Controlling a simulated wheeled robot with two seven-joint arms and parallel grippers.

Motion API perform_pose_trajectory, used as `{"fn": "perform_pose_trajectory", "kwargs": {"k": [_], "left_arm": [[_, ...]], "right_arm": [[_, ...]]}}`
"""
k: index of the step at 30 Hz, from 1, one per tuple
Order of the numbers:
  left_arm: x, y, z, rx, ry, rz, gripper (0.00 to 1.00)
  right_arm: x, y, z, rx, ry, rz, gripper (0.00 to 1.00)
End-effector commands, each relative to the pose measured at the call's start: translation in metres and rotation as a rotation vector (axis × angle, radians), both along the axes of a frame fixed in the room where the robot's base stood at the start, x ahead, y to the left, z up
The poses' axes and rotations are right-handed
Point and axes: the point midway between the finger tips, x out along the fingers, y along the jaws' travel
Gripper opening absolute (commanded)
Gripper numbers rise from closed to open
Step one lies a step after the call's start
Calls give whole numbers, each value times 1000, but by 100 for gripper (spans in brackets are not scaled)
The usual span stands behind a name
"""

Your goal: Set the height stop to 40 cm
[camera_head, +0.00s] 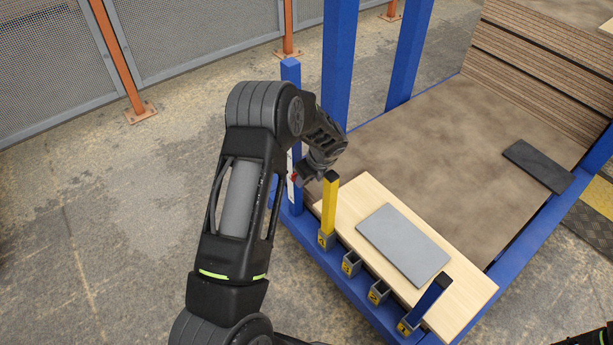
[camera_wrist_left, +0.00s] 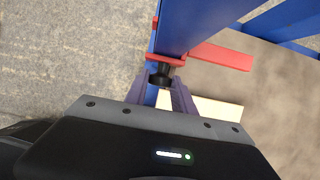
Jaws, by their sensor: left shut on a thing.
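The height stop (camera_wrist_left: 220,57) is a red bar with a red collar on a blue post in the left wrist view. A black knob (camera_wrist_left: 160,73) sticks out from the collar. In the head view a small red part of the stop (camera_head: 294,176) shows beside the blue post (camera_head: 291,90), which carries a white scale strip. The strip's marks are too small to read. My left gripper (camera_head: 302,176) is at the stop, its fingers shut on the black knob, also seen in the left wrist view (camera_wrist_left: 163,91). My arm hides part of the post. My right gripper is out of view.
A yellow post (camera_head: 329,205) and a blue post (camera_head: 425,302) stand in sockets along the blue frame. A grey plate (camera_head: 402,244) lies on a pale board (camera_head: 462,296). Stacked boards (camera_head: 530,70) and a dark plate (camera_head: 538,166) are at right. A mesh fence (camera_head: 190,35) stands behind.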

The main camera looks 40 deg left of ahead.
Motion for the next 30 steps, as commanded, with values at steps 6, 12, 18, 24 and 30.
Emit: {"fn": "perform_pose_trajectory", "kwargs": {"k": [6,12,18,24,30], "left_arm": [[0,0,1,0,1,1,39],[0,0,1,0,0,0,51],[0,0,1,0,0,0,51],[0,0,15,1,-2,1,51],[1,0,50,0,-4,2,51]], "right_arm": [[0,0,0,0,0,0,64],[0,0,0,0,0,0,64],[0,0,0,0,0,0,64],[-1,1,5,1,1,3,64],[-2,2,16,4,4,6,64]]}}
